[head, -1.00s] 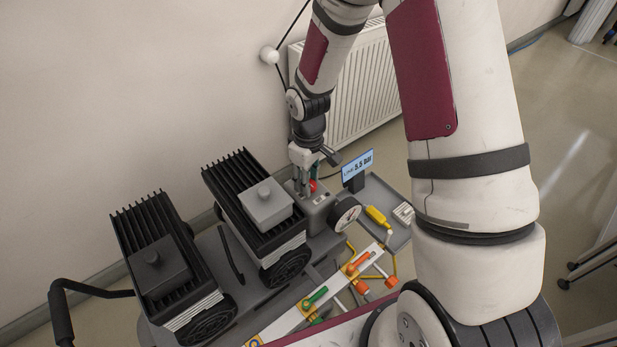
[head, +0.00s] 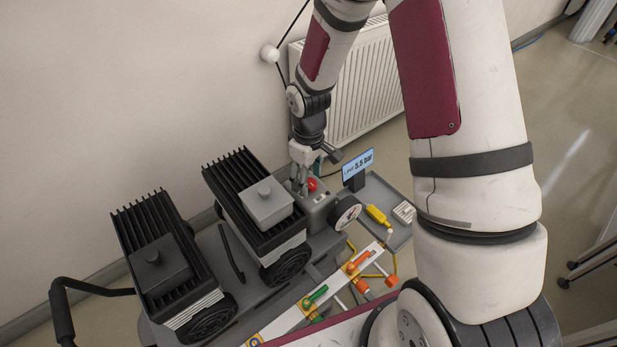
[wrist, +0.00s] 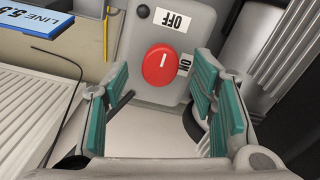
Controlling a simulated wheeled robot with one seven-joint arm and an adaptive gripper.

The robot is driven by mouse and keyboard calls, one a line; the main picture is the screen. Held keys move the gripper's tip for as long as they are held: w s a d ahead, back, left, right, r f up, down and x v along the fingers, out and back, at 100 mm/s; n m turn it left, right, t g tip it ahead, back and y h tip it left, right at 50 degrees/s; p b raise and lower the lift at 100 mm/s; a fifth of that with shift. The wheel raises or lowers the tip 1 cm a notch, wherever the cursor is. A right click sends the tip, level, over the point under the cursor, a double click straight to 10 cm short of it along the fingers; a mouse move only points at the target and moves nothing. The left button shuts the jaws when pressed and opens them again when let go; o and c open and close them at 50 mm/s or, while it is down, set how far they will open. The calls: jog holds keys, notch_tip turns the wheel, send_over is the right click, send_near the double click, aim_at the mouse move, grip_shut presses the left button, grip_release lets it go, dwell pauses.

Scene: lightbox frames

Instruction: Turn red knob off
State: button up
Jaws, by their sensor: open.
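The red knob (wrist: 160,65) is round, with a short white mark that runs up and down in the wrist view. It sits on a grey control box (wrist: 139,38). The OFF label (wrist: 172,19) is above the knob and the ON label (wrist: 185,65) is to its right. My gripper (wrist: 163,72) is open, its teal pads on either side of the knob in the picture, with nothing held. In the head view the red knob (head: 312,184) shows just right of my gripper (head: 303,188). I cannot tell whether a finger touches it.
Two black finned motor units (head: 240,185) stand left of the control box. A display (head: 357,163) reading "Line 5.5 bar" stands on a grey tray (head: 403,240) at right. A white radiator (head: 350,90) is behind. Pipes with coloured valves (head: 360,263) lie in front.

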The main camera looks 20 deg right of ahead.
aim_at(309, 182)
notch_tip(309, 182, up, 12)
jog(key=shift+f, duration=0.25)
dwell(0.5)
